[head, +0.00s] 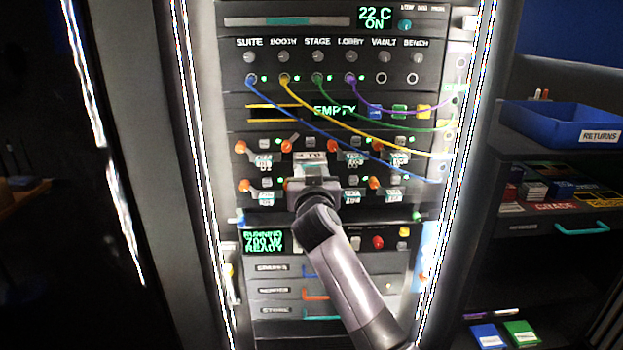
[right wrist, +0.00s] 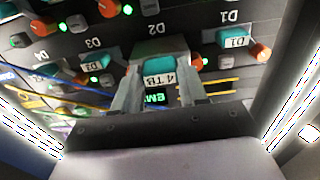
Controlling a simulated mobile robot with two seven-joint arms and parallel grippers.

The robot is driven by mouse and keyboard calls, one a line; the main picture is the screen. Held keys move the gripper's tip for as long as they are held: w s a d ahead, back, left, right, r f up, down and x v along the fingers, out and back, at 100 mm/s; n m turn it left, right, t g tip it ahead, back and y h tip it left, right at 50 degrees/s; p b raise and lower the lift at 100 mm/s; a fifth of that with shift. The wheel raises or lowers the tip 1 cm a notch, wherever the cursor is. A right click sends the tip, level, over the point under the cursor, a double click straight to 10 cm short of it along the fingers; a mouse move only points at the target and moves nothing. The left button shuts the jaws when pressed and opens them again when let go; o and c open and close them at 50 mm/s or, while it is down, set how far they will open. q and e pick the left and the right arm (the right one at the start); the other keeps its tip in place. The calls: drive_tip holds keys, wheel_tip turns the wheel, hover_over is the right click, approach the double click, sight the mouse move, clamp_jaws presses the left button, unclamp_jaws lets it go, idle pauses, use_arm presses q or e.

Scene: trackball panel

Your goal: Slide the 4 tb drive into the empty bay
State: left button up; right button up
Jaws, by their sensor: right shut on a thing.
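The 4 TB drive (head: 310,165) is a grey block with a teal-and-white front label. It is in front of the second column of the rack's upper drive row. My right gripper (head: 313,184) is shut on it from the front. In the right wrist view, the drive (right wrist: 159,63) sits between the two fingers of my right gripper (right wrist: 157,97), its label toward me. The bay behind it is hidden by the drive and gripper, so I cannot tell whether the drive has entered. An orange-tipped lever (head: 289,145) slants at its upper left. My left gripper is out of view.
Other labelled drives with orange levers, such as the upper-left one (head: 264,161), surround the bay closely. Coloured cables, including a blue one (head: 330,142), droop across the rack to the right. A blue returns tray (head: 560,125) stands on a side shelf.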

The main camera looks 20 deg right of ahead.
sight(310, 159)
drive_tip(key=shift+b+x, duration=1.2)
drive_tip(key=shift+x, duration=0.5)
drive_tip(key=shift+b+x, duration=1.25)
drive_tip(key=shift+x, duration=0.1)
drive_tip(key=o, duration=1.1)
drive_tip(key=shift+s, duration=0.15)
drive_tip(key=shift+p+v, duration=0.45)
drive_tip(key=shift+v, duration=3.05)
